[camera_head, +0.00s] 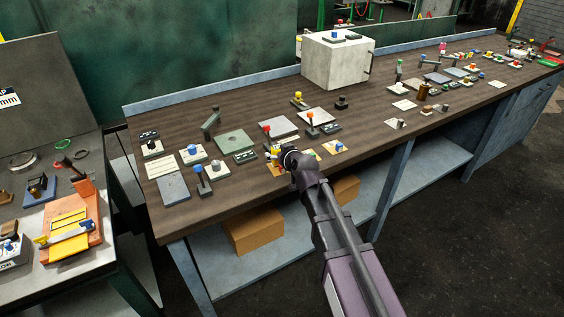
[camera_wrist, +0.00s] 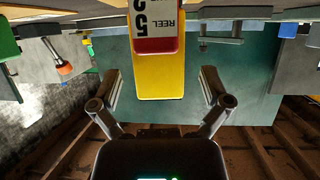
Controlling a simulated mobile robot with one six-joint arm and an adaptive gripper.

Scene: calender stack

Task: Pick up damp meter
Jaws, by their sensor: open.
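In the wrist view a yellow block-shaped thing (camera_wrist: 160,75) with a red and white label reading "REEL" and digits lies between my fingers. It may be the damp meter; no name on it confirms this. My gripper (camera_wrist: 160,88) is open, with one finger on each side of the yellow thing and a visible gap on both sides. In the head view my gripper (camera_head: 287,157) is low over the front edge of the long bench, beside a small yellow item (camera_head: 273,152). My arm and gripper hide part of that spot.
The brown bench top (camera_head: 230,110) carries many small plates, levers and knobs. A white box (camera_head: 337,62) stands at the back. In the wrist view an orange-tipped knob (camera_wrist: 65,68) sits to the left. Another table (camera_head: 75,285) with devices stands at the left.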

